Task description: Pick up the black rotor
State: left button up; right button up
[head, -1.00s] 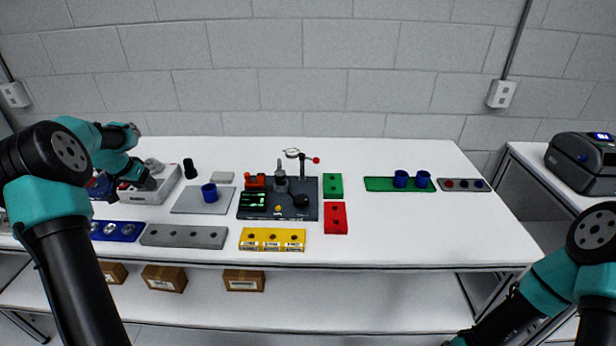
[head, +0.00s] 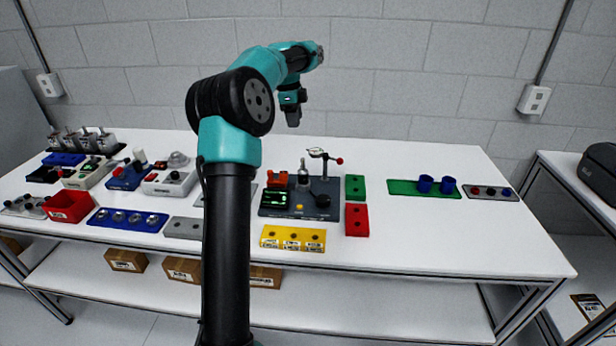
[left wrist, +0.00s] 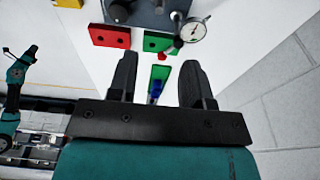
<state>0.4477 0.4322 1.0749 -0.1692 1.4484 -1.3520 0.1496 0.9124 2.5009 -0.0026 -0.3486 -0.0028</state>
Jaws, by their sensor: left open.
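No separate black rotor shows clearly now. The black upright cylinder seen earlier beside the grey plate is hidden behind my left arm in the head view. My left gripper (head: 293,120) hangs in the air above and behind the dark test station (head: 298,204), pointing down. In the left wrist view the two fingers of my left gripper (left wrist: 158,72) are apart with nothing between them. The station carries a dial gauge (head: 317,153), a rounded black part (head: 322,200) and a green display. The dial gauge also shows in the left wrist view (left wrist: 194,31). My right gripper is not seen.
A green block (head: 355,187) and a red block (head: 357,220) stand right of the station, a yellow block (head: 293,238) in front. A green tray (head: 405,188) holds blue cups farther right. Several devices and a red bin (head: 69,206) crowd the left. The right front table is clear.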

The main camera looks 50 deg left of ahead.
aim_at(303, 159)
pick_arm(q)
jog(key=f, duration=0.4)
jog(key=d+f, duration=0.1)
jog(key=f, duration=0.3)
jog(key=w+f, duration=0.1)
jog(key=f, duration=0.3)
jog(key=shift+w+d+f, duration=0.1)
jog(key=shift+d, duration=0.15)
jog(key=shift+w+d+f, duration=0.1)
jog(key=shift+d+f, duration=0.1)
jog(key=shift+f, duration=1.1)
jog(key=shift+w+d+f, duration=0.1)
jog(key=shift+d+f, duration=0.05)
jog(key=shift+f, duration=1.1)
grip_shut()
